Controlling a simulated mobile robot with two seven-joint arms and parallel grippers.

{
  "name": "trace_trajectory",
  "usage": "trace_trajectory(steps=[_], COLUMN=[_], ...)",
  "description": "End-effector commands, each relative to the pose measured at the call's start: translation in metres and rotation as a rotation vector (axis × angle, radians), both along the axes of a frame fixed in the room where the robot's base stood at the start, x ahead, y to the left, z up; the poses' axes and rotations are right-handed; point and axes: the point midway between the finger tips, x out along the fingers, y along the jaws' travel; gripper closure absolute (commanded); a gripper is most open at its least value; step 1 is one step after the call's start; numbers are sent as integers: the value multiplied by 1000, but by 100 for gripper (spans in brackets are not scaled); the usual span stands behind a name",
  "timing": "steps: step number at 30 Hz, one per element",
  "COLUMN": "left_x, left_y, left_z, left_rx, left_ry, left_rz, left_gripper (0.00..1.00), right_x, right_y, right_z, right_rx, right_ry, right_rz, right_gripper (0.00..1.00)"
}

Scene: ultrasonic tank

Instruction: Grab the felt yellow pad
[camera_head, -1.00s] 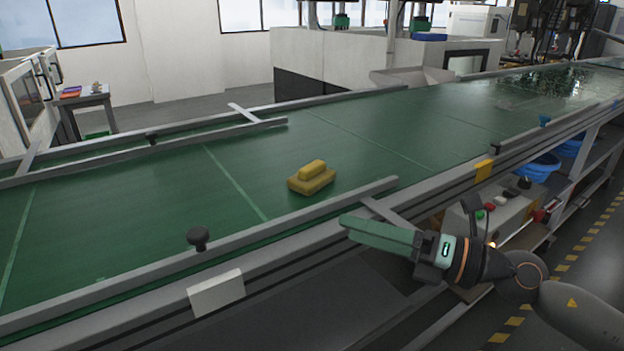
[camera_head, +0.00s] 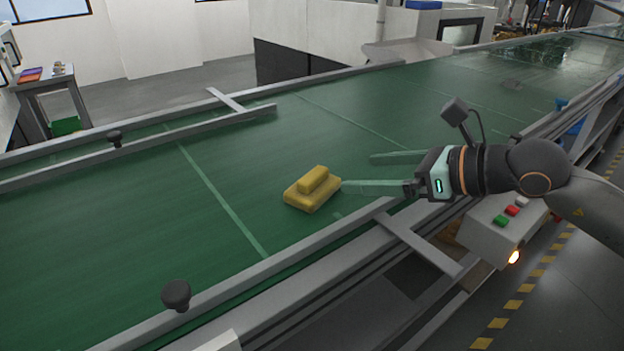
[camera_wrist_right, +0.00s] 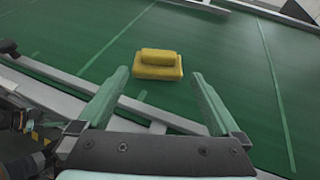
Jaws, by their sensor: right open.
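The yellow felt pad (camera_head: 312,190) lies on the green conveyor belt, a flat block with a smaller raised bar on top. It also shows in the right wrist view (camera_wrist_right: 158,66), ahead of the fingers and roughly centred between them. My right gripper (camera_head: 357,171) is open and empty, just right of the pad in the head view, with its two green fingers spread and pointing toward it. In the head view the near fingertip appears close to the pad's right edge; I cannot tell if they touch. My left gripper is in neither view.
The green belt (camera_head: 120,240) is clear around the pad. A metal side rail (camera_head: 290,247) with a black knob (camera_head: 176,294) runs along its near edge. A control box (camera_head: 505,222) with coloured buttons sits below my right arm.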

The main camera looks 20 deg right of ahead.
Motion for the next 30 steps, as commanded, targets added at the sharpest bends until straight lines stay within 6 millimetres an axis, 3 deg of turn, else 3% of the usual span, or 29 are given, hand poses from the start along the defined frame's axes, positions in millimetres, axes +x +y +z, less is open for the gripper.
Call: trace_trajectory(steps=[9,19,30], left_x=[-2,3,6], left_y=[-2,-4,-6], left_z=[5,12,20], left_rx=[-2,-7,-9], left_ry=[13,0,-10], left_rz=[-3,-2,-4], left_gripper=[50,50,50], right_x=[29,43,73], right_y=[24,37,61], right_z=[-13,-23,-43], right_rx=[4,3,1], right_ry=[0,1,0], right_rz=[2,3,2], right_gripper=[0,0,0])
